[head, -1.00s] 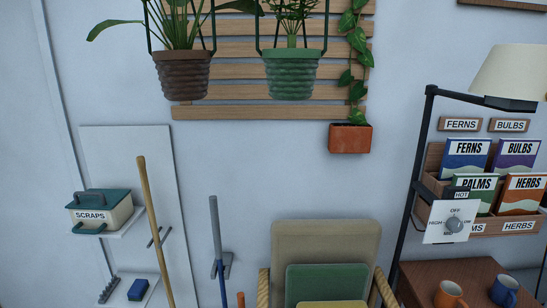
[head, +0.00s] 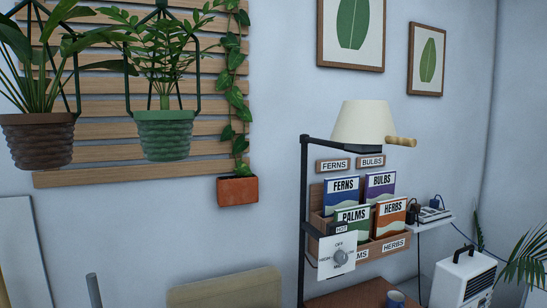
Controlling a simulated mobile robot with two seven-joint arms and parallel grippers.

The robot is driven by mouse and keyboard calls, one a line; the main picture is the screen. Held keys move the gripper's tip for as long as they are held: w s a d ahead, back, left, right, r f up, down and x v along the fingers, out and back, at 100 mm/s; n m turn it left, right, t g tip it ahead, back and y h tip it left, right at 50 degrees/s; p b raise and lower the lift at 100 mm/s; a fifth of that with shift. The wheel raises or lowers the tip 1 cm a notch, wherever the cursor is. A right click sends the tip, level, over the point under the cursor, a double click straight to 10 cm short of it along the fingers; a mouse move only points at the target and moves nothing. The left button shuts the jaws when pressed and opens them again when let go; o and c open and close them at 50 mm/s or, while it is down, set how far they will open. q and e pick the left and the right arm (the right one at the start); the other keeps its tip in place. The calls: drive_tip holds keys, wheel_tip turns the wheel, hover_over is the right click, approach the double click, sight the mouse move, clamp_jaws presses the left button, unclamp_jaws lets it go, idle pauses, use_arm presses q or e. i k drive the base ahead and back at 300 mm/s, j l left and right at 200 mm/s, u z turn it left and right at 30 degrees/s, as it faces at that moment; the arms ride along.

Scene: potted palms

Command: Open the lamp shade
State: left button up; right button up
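The lamp shade (head: 363,122) is cream and cone-shaped, at the right of centre in the head view. It sits at the end of a black lamp stand's (head: 304,215) top arm. A short wooden handle (head: 401,141) sticks out at its lower right. A white dial panel (head: 337,255) marked OFF, with a HOT tag above it, is on the stand. Neither of my grippers shows in the view.
Seed packets (head: 351,222) stand in a wooden rack behind the lamp stand. A white heater (head: 463,279) and a palm are at the right. Hanging pots (head: 164,135) are at the left.

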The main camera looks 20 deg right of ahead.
sight(371, 122)
drive_tip(key=z, duration=1.2)
